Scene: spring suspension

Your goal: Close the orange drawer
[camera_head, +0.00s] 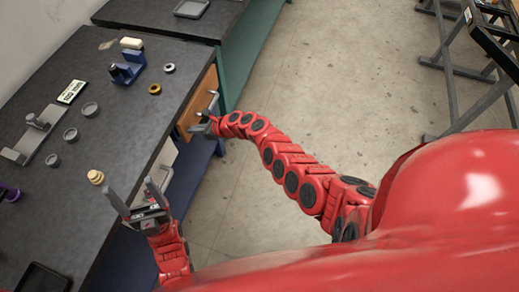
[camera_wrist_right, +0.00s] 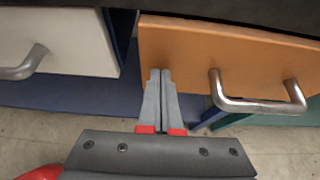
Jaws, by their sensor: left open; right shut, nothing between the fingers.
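The orange drawer (camera_head: 198,103) is under the workbench edge, with a metal bar handle (camera_head: 211,103). In the right wrist view its orange front (camera_wrist_right: 185,50) fills the upper right, and the handle (camera_wrist_right: 258,104) is to the right of my fingers. How far the drawer stands out is hard to tell. My right gripper (camera_wrist_right: 160,72) is shut and empty, its tips at the left part of the orange front, touching it or very close. In the head view the right gripper (camera_head: 199,127) is beside the front's near end. My left gripper (camera_head: 131,189) is open and empty, near the bench edge.
A white drawer (camera_wrist_right: 75,38) with its own handle is left of the orange one. The dark benchtop (camera_head: 125,130) holds a blue fixture (camera_head: 127,68), several small rings and cups, and a beige part (camera_head: 96,177). The floor at right is clear up to a dark metal frame.

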